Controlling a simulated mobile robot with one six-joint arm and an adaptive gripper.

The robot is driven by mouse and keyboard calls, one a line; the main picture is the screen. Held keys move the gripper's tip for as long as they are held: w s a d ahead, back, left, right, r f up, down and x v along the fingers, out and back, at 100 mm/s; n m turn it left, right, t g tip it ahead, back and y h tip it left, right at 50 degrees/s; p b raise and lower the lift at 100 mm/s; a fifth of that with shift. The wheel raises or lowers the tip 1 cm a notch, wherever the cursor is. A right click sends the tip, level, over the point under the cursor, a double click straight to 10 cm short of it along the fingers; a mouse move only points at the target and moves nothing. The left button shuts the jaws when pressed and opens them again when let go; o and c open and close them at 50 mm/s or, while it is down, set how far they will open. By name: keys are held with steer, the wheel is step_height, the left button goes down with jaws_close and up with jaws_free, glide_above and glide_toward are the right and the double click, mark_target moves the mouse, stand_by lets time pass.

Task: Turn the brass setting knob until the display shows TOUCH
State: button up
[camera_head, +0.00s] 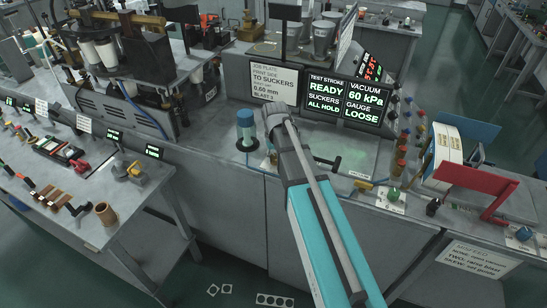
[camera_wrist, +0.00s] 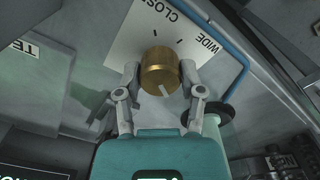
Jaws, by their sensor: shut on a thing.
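The brass knob (camera_wrist: 160,66) sits on a pale plate (camera_wrist: 120,42) lettered CLOSE and WIDE in the wrist view. A pale line on the knob's near face points toward the bottom of the picture. My gripper (camera_wrist: 160,78) has one finger on each side of the knob and is shut on it. In the head view my arm hides the knob. The display (camera_head: 362,104) in the head view reads VACUUM 60 kPa and GAUGE LOOSE. The panel to its left (camera_head: 324,92) reads TEST STROKE READY, SUCKERS ALL HOLD.
A blue-topped cylinder (camera_head: 245,128) stands left of my arm in the head view. A job plate sign (camera_head: 274,82) stands behind. A blue hose (camera_wrist: 232,52) runs beside the knob plate. A red bracket (camera_head: 490,190) and several coloured knobs are at the right.

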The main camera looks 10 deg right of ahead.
steer(key=shift+c, duration=1)
steer(key=shift+a, duration=0.15)
steer(key=shift+c, duration=0.3)
steer(key=shift+m, duration=0.3)
steer(key=shift+m, duration=1.2)
steer(key=m, duration=0.4)
steer(key=shift+m, duration=0.3)
